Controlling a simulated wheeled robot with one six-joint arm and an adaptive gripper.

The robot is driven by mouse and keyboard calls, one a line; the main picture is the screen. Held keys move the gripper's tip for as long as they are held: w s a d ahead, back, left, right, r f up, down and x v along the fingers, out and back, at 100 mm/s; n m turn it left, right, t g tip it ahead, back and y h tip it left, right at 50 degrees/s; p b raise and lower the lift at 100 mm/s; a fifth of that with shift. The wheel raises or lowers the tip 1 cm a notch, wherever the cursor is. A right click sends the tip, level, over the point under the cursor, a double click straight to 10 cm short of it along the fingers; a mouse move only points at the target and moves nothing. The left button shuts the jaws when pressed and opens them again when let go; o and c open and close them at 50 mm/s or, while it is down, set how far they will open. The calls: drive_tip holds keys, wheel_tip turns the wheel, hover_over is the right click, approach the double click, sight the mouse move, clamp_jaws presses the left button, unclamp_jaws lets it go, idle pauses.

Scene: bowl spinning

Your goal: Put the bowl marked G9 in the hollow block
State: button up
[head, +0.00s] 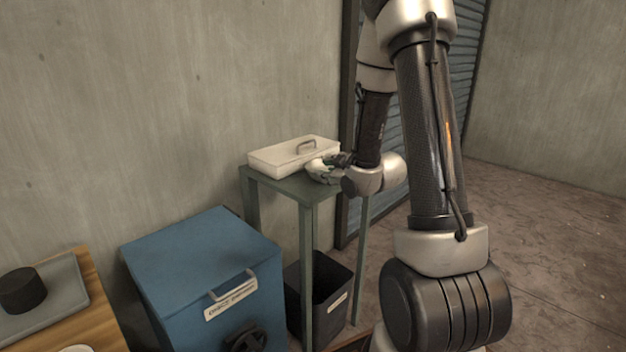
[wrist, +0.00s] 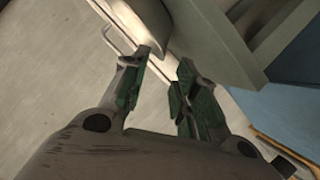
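My gripper (wrist: 207,62) is open in the wrist view, its two green-padded fingers well apart with nothing held between them. A pale curved thing with a dark underside, possibly a bowl (wrist: 133,22), shows at the top of that view, just beyond the left finger. I cannot tell whether they touch. In the head view my gripper is at the small grey-green table (head: 282,187), partly hidden by my own arm. A pale rounded shape beside it there is too small to tell apart from the gripper. No G9 mark is readable. I cannot make out a hollow block.
A white lidded box (head: 290,153) with a handle stands on the small table against the wall. A blue cabinet (head: 195,255) and a dark open bin (head: 325,280) are close by. At left, a black cylinder (head: 22,290) sits on a grey tray (head: 68,290).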

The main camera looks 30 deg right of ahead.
drive_tip(key=shift+w+a+f, duration=0.1)
drive_tip(key=shift+a+f, duration=0.15)
drive_tip(key=shift+w+a+f, duration=0.1)
drive_tip(key=shift+w+a, duration=0.05)
drive_tip(key=shift+w, duration=0.15)
drive_tip(key=x, duration=0.7)
drive_tip(key=shift+w+r, duration=0.15)
drive_tip(key=shift+r, duration=0.1)
clamp_jaws()
